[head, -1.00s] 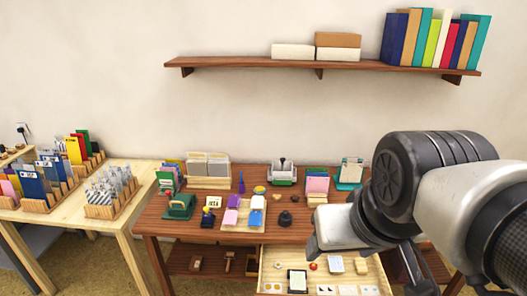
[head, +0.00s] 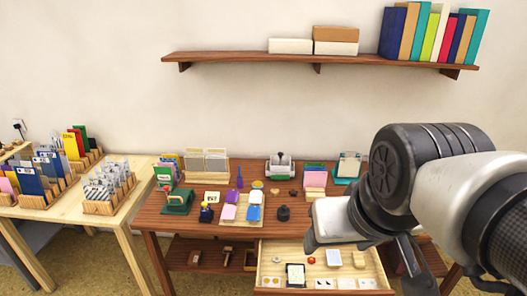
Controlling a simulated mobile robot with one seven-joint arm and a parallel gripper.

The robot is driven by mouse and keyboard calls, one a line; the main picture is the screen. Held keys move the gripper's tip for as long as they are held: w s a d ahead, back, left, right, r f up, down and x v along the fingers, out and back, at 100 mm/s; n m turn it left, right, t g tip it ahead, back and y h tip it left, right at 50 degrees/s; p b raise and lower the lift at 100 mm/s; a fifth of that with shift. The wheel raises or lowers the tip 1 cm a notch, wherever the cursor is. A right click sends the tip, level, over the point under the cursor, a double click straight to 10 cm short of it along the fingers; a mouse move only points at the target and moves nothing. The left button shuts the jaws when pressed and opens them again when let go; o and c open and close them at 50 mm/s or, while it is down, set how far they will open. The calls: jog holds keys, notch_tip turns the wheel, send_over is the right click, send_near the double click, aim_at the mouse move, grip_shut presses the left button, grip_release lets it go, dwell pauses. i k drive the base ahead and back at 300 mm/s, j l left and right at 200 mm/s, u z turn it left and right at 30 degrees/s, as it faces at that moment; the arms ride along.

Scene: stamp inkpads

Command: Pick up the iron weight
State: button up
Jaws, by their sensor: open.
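A small dark, round weight with a knob on top (head: 284,213) stands upright on the brown table (head: 175,222). It is right of the tray of coloured pads and behind the open drawer, and looks like the iron weight. My gripper (head: 412,262) shows in part at the lower right, well to the right of the weight and apart from it. It is open and I see nothing in it. My arm hides part of the gripper and the table's right end.
A wooden tray (head: 236,222) with pink, blue and white pads is left of the weight. Small stamps and a grey-green device (head: 280,168) stand behind it. The open drawer (head: 262,262) holds several small items. A shelf (head: 320,60) hangs above. A side table (head: 100,228) stands left.

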aim_at(283, 213)
jog(key=i+j+z, duration=0.2)
jog(key=z, duration=0.15)
jog(key=i+j+z, duration=0.2)
jog(key=z, duration=0.2)
jog(key=j, duration=0.05)
